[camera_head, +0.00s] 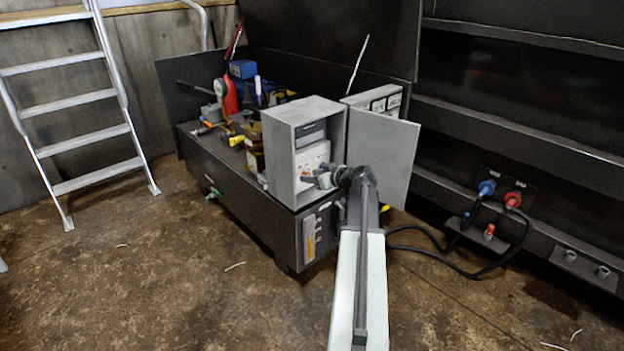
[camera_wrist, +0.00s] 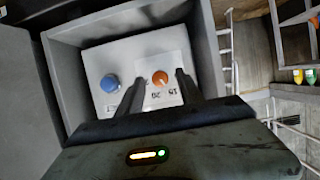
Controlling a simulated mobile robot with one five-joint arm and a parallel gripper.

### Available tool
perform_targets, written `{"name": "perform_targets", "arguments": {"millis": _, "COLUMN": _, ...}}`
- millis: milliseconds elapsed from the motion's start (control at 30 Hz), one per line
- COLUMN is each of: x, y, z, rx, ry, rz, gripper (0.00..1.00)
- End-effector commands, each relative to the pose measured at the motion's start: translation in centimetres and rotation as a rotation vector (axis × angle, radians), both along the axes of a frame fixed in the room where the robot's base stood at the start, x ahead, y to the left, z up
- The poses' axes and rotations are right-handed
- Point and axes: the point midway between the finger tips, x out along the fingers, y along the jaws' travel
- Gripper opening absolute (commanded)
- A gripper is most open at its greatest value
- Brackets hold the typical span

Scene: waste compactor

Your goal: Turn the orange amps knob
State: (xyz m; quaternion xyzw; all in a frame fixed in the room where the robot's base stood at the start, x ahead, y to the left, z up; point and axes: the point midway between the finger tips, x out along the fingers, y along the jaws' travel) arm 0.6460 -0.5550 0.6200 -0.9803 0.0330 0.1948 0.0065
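The orange amps knob (camera_wrist: 160,78) sits on a pale panel (camera_wrist: 133,52) inside a grey box (camera_wrist: 70,75), with numbers such as 15 and 20 printed near it. In the wrist view my gripper (camera_wrist: 159,76) is open, with one dark finger on each side of the orange knob. I cannot tell whether the fingers touch it. A blue knob (camera_wrist: 110,83) is left of it on the same panel. In the head view my gripper (camera_head: 325,179) reaches into the open front of the grey box (camera_head: 281,150).
The box's grey door (camera_head: 385,152) stands open at the right, close to my arm. The box sits on a dark bench (camera_head: 235,186) with tools on its left part. Black cables run to blue and red connectors (camera_head: 514,199) at the right. A ladder (camera_head: 90,145) stands at the left.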

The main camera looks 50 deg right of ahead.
Motion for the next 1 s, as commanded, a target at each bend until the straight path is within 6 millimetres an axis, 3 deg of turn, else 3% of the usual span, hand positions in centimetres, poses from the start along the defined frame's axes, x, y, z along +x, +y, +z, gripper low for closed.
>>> {"name": "perform_targets", "arguments": {"millis": 33, "x": 0.0, "y": 0.0, "z": 0.0, "rx": 0.000, "ry": 0.000, "rz": 0.000, "gripper": 0.30}}
{"name": "perform_targets", "arguments": {"millis": 133, "x": 0.0, "y": 0.0, "z": 0.0, "rx": 0.000, "ry": 0.000, "rz": 0.000, "gripper": 0.02}}
{"name": "perform_targets", "arguments": {"millis": 167, "x": -0.1, "y": 0.0, "z": 0.0, "rx": 0.000, "ry": 0.000, "rz": 0.000, "gripper": 0.00}}
{"name": "perform_targets", "arguments": {"millis": 233, "x": -0.5, "y": 1.0, "z": 0.0, "rx": 0.000, "ry": 0.000, "rz": -0.004, "gripper": 0.00}}
{"name": "perform_targets", "arguments": {"millis": 567, "x": 0.0, "y": -0.1, "z": -0.1, "rx": 0.062, "ry": -0.004, "rz": 0.004, "gripper": 0.00}}
{"name": "perform_targets", "arguments": {"millis": 1000, "x": 0.1, "y": -0.6, "z": -0.3, "rx": 0.413, "ry": -0.031, "rz": 0.001, "gripper": 0.00}}
